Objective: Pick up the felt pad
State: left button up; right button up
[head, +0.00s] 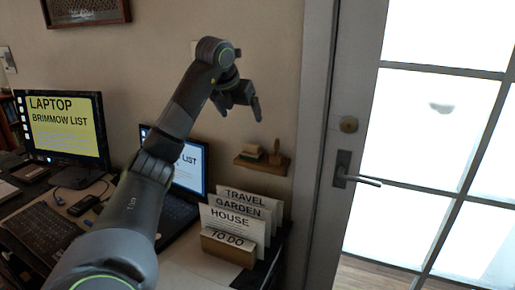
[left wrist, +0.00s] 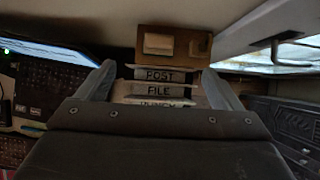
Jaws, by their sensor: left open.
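A small wooden wall shelf (head: 262,166) beside the door holds a pale block with a darker underside (head: 252,151), which looks like the felt pad, and a brown wooden piece (head: 277,156) to its right. In the left wrist view the pale pad (left wrist: 158,44) lies on the shelf (left wrist: 147,32), seen from above, with the brown piece (left wrist: 199,48) beside it. My left gripper (head: 242,104) is open and empty, above the shelf and a little to its left in the head view. Its fingers (left wrist: 158,68) frame the shelf's near side. My right gripper is not in view.
A card holder (head: 228,249) with upright labelled cards (head: 232,219) stands below the shelf; cards also show between my fingers (left wrist: 158,90). An open laptop (head: 190,168), a monitor (head: 66,128) and a keyboard (head: 44,229) fill the desk. The door handle (head: 356,178) juts out right.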

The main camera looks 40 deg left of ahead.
pick_arm(q)
send_near(251, 145)
jog(key=x, duration=0.2)
jog(key=p+x, duration=0.1)
jog(key=x, duration=0.2)
jog(key=shift+w+p, duration=0.3)
jog(key=shift+w, duration=0.15)
jog(key=shift+w+a+f, duration=0.15)
jog(key=shift+f, duration=0.3)
jog(key=x, duration=0.2)
jog(key=p+x, duration=0.1)
jog(key=x, duration=0.1)
jog(key=shift+s+f, duration=0.25)
jog(key=shift+f, duration=0.05)
jog(key=shift+w+f, duration=0.15)
jog(key=shift+f, duration=0.1)
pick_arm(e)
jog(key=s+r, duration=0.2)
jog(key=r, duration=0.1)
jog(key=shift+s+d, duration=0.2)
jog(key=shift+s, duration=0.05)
pick_arm(q)
jog(key=shift+c, duration=0.2)
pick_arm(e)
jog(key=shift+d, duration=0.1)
